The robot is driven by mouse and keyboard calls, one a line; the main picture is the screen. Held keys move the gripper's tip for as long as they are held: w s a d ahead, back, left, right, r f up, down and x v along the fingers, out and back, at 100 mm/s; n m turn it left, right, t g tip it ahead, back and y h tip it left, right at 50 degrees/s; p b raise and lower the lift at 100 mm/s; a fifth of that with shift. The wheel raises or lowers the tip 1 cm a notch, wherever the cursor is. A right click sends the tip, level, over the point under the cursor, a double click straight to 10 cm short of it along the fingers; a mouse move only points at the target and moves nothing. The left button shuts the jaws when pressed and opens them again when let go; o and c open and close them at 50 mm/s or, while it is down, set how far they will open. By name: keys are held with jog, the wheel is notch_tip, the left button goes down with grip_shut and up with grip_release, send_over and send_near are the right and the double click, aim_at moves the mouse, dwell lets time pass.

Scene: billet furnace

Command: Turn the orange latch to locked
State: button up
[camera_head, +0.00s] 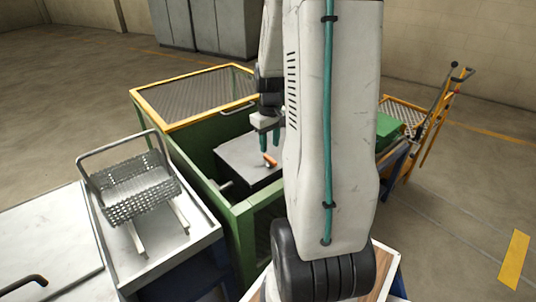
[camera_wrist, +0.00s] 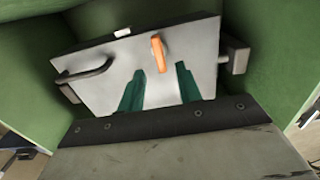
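The orange latch (camera_wrist: 159,54) is a short lever on a pale grey panel (camera_wrist: 98,85). In the wrist view it points roughly up and down the picture, tilted slightly. The latch (camera_head: 269,160) also shows in the head view, just below my fingertips. My gripper (camera_wrist: 160,70) has two green fingers spread apart, and it is open with nothing held. The latch's lower end appears between the fingertips in the wrist view; I cannot tell whether they touch. In the head view my gripper (camera_head: 270,142) points down over the panel.
A dark bar handle (camera_wrist: 84,73) is on the panel's left, and a grey bolt-like fitting (camera_wrist: 233,60) on its right. Green walls (camera_wrist: 275,60) surround the panel closely. In the head view, a wire basket (camera_head: 140,190) stands on a tray at left, and a mesh-topped yellow frame (camera_head: 195,95) is behind.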

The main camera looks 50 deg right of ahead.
aim_at(270, 158)
notch_tip(270, 158, down, 5)
jog(key=shift+s+f, duration=0.1)
dwell(0.3)
